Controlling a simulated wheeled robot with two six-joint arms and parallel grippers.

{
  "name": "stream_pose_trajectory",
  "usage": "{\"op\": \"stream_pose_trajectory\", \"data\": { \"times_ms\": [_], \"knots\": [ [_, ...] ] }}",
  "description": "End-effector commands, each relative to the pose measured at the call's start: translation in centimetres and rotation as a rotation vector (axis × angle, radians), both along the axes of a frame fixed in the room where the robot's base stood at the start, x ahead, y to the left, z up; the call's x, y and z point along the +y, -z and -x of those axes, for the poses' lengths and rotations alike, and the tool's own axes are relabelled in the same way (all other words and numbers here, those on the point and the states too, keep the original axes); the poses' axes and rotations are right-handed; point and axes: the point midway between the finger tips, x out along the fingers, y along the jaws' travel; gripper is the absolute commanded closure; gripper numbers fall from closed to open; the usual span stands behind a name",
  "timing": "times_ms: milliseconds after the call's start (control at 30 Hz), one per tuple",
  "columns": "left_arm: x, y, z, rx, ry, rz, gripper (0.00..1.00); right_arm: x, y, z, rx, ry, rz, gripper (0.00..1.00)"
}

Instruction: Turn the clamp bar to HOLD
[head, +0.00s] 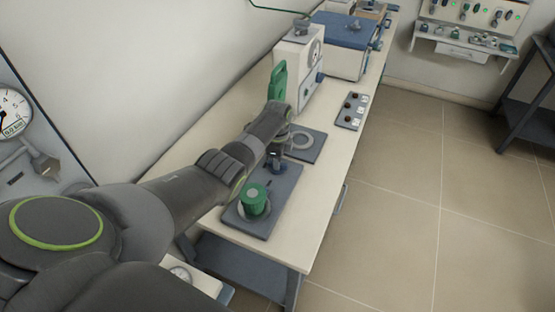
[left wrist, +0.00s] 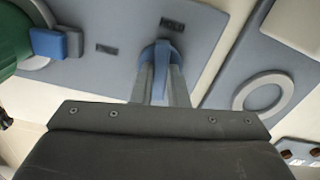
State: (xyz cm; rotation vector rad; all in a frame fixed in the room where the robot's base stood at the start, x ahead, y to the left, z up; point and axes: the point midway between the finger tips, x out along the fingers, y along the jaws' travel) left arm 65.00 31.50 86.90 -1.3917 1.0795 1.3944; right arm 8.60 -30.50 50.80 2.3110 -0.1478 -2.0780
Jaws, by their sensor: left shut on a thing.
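The clamp bar (left wrist: 163,57) is a blue bar on a round blue hub, mounted on a grey-blue plate (left wrist: 125,20). My left gripper (left wrist: 163,85) is shut on the bar, with one finger on each side of it. Two small dark labels (left wrist: 107,48) (left wrist: 172,24) sit on the plate near the hub; their words are too small to read. In the head view my left gripper (head: 275,160) reaches down to the plate (head: 287,187), and the bar is mostly hidden there. My right gripper is not in view.
A green cylinder (head: 254,199) stands on the plate's near end. A second plate with a pale ring (head: 301,141) lies beyond. Farther along are a knob panel (head: 351,110), a white instrument (head: 296,65), a tall green object (head: 277,80) and a blue-topped box (head: 346,32). Floor at right is clear.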

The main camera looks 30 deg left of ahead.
Motion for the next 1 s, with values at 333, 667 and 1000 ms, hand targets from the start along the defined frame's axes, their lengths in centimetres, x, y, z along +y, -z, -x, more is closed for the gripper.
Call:
{"op": "stream_pose_trajectory", "data": {
  "times_ms": [333, 667, 1000],
  "knots": [
    [-0.07, -0.25, -0.24, -0.007, 0.17, 0.001, 1.0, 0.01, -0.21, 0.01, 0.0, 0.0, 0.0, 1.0],
    [-0.08, -0.26, -0.25, -0.007, 0.214, 0.001, 1.0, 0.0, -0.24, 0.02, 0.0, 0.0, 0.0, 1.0],
    [-0.07, -0.26, -0.25, -0.007, 0.214, 0.001, 0.81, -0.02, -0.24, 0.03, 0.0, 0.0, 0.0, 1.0]
  ]
}}
